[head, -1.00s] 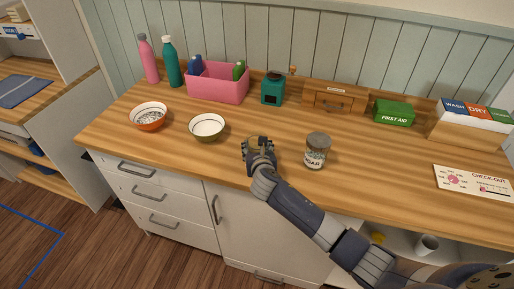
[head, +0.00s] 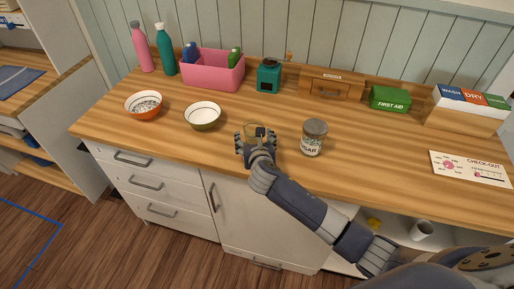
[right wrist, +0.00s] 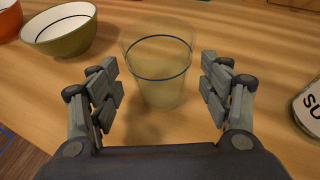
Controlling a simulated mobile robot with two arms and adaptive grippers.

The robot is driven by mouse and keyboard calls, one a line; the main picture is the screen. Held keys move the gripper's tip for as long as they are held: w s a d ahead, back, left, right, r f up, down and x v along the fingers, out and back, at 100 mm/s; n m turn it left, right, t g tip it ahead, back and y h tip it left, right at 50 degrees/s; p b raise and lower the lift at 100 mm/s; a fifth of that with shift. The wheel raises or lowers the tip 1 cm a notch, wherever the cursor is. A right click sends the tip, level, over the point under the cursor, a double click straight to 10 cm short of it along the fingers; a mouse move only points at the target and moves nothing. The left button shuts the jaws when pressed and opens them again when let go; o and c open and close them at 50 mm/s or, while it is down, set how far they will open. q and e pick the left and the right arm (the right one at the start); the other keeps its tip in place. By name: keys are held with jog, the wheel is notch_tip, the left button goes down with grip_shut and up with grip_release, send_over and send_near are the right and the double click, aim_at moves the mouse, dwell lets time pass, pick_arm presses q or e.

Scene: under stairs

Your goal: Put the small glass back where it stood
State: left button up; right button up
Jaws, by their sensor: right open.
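The small glass (right wrist: 160,85) is clear with a dark blue band. In the right wrist view it stands upright on the wooden counter, between and slightly ahead of the spread fingers of my right gripper (right wrist: 162,92). Gaps show on both sides of it, so the fingers do not touch it. In the head view my right gripper (head: 257,138) is open at the counter's front part, and the glass (head: 254,127) shows only faintly behind it. My left gripper is not in view.
A green bowl (head: 203,116) stands left of the gripper, and an orange bowl (head: 145,105) farther left. A sugar jar (head: 313,138) stands close on the right. A pink bin (head: 212,70), teal grinder (head: 269,76) and wooden box (head: 331,85) line the back. The counter (head: 240,101) is clear behind the glass.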

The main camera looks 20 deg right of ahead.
jog(key=v, duration=0.9)
jog(key=shift+s, duration=0.15)
